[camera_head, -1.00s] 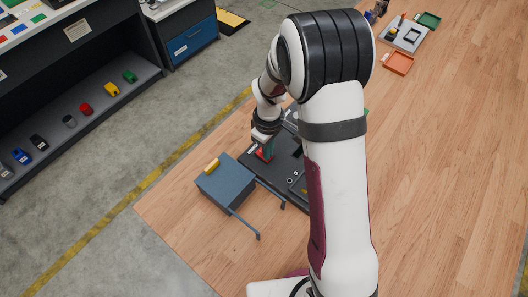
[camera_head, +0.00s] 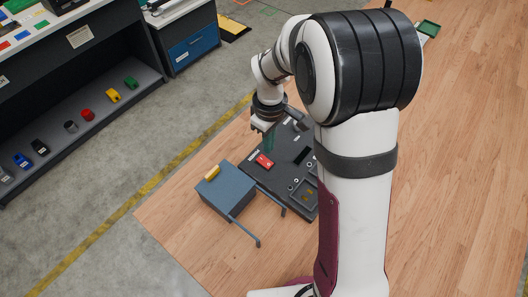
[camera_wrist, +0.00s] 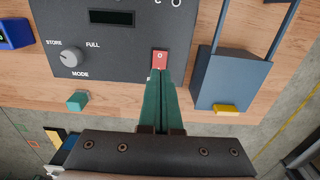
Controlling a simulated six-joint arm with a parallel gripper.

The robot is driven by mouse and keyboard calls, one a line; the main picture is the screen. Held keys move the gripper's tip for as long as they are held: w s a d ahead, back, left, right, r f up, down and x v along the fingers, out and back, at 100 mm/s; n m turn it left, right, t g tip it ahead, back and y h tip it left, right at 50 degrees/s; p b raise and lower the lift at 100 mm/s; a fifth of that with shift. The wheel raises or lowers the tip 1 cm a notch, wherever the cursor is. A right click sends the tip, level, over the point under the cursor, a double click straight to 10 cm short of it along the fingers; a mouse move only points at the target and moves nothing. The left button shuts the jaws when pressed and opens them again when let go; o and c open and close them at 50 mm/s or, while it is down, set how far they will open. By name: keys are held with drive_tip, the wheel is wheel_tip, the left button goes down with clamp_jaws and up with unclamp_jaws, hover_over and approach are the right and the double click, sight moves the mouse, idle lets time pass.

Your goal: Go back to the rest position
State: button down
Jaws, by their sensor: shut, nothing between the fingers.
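My gripper (camera_head: 268,142) hangs above the dark control panel (camera_head: 290,160), near its red switch (camera_head: 264,161). In the wrist view the two green fingers of my gripper (camera_wrist: 160,76) lie together, shut and empty. Their tips overlap the lower edge of the red switch (camera_wrist: 160,59) in that picture; in the head view they appear raised clear of it. My white arm hides part of the panel and table in the head view.
A blue-grey box (camera_head: 226,191) with a yellow tab (camera_head: 212,172) and two strap-like arms stands beside the panel. The panel has a mode knob (camera_wrist: 70,57). A teal cube (camera_wrist: 77,100) lies by the panel. The wooden table (camera_head: 460,170) is broadly clear at right.

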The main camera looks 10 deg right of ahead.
drive_tip(key=s+r+m, duration=0.3)
drive_tip(key=s+m, duration=0.2)
drive_tip(key=s, duration=0.3)
drive_tip(key=s+r+m+y, duration=0.1)
drive_tip(key=s+r+m, duration=0.3)
drive_tip(key=s, duration=0.4)
drive_tip(key=s+r+m, duration=0.4)
drive_tip(key=s+m, duration=0.1)
drive_tip(key=s, duration=0.4)
drive_tip(key=shift+d+m+y, duration=0.3)
drive_tip(key=shift+d+y, duration=0.1)
drive_tip(key=shift+d, duration=0.05)
drive_tip(key=c, duration=1.6)
unclamp_jaws()
drive_tip(key=shift+w, duration=0.1)
